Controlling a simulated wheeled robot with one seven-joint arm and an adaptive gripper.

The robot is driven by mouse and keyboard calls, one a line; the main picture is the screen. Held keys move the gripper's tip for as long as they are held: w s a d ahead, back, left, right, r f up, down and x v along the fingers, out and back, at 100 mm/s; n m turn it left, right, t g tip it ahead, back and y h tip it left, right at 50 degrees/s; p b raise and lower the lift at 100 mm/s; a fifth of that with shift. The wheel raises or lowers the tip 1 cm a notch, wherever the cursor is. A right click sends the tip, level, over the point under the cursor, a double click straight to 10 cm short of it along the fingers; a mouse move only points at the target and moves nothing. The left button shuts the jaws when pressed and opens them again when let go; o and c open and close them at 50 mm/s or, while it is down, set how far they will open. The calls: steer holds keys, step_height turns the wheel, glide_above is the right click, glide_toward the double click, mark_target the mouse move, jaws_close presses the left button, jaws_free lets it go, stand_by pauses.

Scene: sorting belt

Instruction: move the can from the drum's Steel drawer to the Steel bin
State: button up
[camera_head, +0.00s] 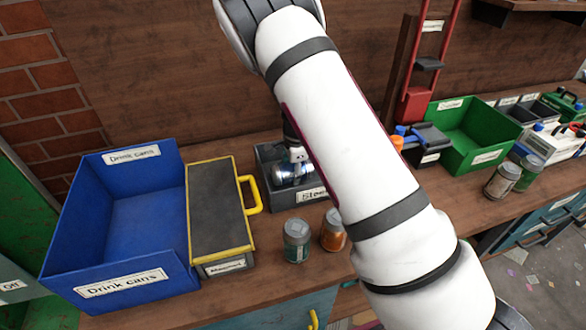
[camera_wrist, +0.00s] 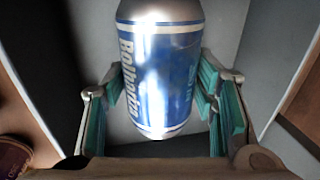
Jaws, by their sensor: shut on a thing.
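The can (camera_head: 287,173) is blue and silver. It also shows in the wrist view (camera_wrist: 158,70), upright in the picture, with lettering on its side. My gripper (camera_wrist: 160,98) is shut on it, with a teal pad against each side. In the head view the can and gripper are within the outline of the dark grey Steel bin (camera_head: 283,200), whose label is partly hidden by my arm. The bin's pale grey walls (camera_wrist: 249,55) surround the can in the wrist view. I cannot tell whether the can touches the floor. The drum's Steel drawer is not identifiable.
A blue Drink cans bin (camera_head: 75,240) and a black Magnet box (camera_head: 216,215) with a yellow handle stand left. A green bin (camera_head: 470,135) and more cans stand right. My arm hides the middle.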

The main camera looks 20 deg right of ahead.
steer(key=shift+f, duration=0.4)
steer(key=shift+f+b, duration=0.15)
steer(key=shift+b, duration=0.2)
steer(key=o, duration=0.9)
